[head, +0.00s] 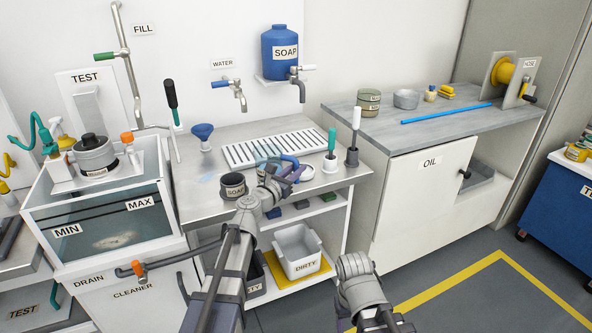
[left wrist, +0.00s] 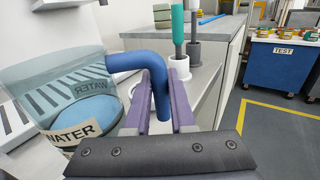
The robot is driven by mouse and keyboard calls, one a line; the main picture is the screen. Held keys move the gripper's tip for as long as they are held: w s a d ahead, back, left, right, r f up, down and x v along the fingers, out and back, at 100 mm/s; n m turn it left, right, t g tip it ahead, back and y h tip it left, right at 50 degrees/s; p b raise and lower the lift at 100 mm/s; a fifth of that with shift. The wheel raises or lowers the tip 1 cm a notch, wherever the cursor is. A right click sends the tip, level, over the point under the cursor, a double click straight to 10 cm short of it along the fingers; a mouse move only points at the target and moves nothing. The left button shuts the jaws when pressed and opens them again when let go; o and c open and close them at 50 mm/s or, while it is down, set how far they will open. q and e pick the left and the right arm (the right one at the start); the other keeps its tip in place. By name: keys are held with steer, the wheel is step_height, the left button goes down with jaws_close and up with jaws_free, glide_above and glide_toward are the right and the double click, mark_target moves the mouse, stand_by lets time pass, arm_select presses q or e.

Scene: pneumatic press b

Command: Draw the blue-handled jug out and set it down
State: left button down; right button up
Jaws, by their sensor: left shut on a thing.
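The blue-handled jug (head: 268,160) is clear, with a bluish tint, and stands at or just over the front of the steel counter, by the slotted drain rack. In the left wrist view the jug (left wrist: 45,88) fills the left side and bears a WATER label. My left gripper (head: 287,173) is shut on its blue handle (left wrist: 125,62). In the left wrist view the purple fingers (left wrist: 164,88) lie on either side of the handle's down-turned part. I cannot tell whether the jug's base touches the counter. My right arm shows at the lower middle, its jaws out of sight.
A SOAP pot (head: 233,187) stands left of the jug. The slotted rack (head: 240,155) lies behind it. Green-handled (head: 332,142) and white-handled (head: 356,118) tools stand in holders to the right. The OIL counter (head: 420,135) has clear top space. A DIRTY bin (head: 300,253) sits below.

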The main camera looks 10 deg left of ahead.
arm_select(q)
steer(key=shift+f, duration=0.3)
steer(key=c, duration=0.7)
jaws_free()
steer(key=shift+v, duration=3.95)
